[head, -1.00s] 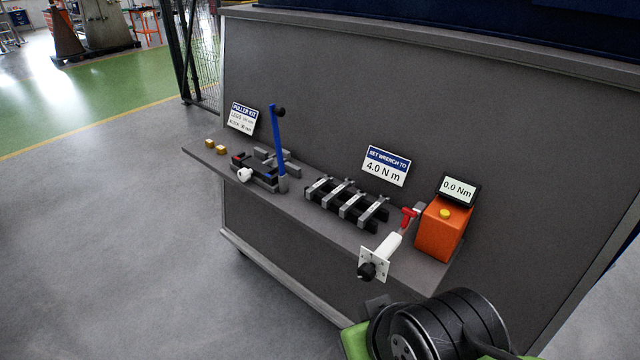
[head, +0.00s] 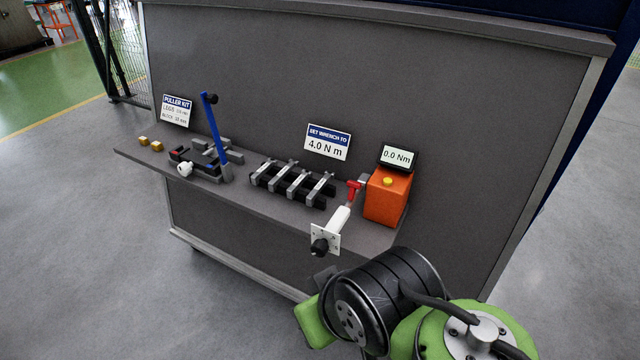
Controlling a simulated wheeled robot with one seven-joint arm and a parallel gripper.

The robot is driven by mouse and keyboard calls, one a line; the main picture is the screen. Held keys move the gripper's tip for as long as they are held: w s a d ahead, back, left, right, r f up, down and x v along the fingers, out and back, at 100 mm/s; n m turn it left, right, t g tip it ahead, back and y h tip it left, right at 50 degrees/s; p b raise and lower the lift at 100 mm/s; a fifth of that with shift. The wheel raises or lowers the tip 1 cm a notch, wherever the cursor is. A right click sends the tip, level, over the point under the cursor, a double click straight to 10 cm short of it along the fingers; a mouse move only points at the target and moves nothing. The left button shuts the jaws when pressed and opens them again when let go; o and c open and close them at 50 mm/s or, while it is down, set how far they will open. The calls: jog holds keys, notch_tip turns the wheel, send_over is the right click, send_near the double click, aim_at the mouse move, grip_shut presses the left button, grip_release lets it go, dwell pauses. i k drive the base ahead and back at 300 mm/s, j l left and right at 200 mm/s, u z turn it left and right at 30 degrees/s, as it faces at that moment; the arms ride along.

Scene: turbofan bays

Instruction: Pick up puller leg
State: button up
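Several grey metal bars (head: 302,184) that look like puller legs lie side by side across a black rack (head: 264,183) in the middle of the shelf. I cannot read any length on them. To their left is a dark assembly (head: 190,160) with grey bars, a white knob (head: 184,169) and an upright blue lever (head: 214,130). A sign (head: 177,111) reading "PULLER KIT", with lines for legs and block, stands behind it. Only black and green links of my arm show at the lower right, in front of the shelf. I cannot see my gripper's fingers.
An orange box (head: 386,198) with a display reading 0.0 Nm (head: 397,157) stands at the shelf's right end. A white and red tool (head: 338,219) with a square plate juts over the front edge. Two brass blocks (head: 150,143) sit at the left end. Floor in front is clear.

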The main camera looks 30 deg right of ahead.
aim_at(273, 183)
jog(key=i+u, duration=0.2)
jog(key=i, duration=1.3)
jog(key=j, duration=0.1)
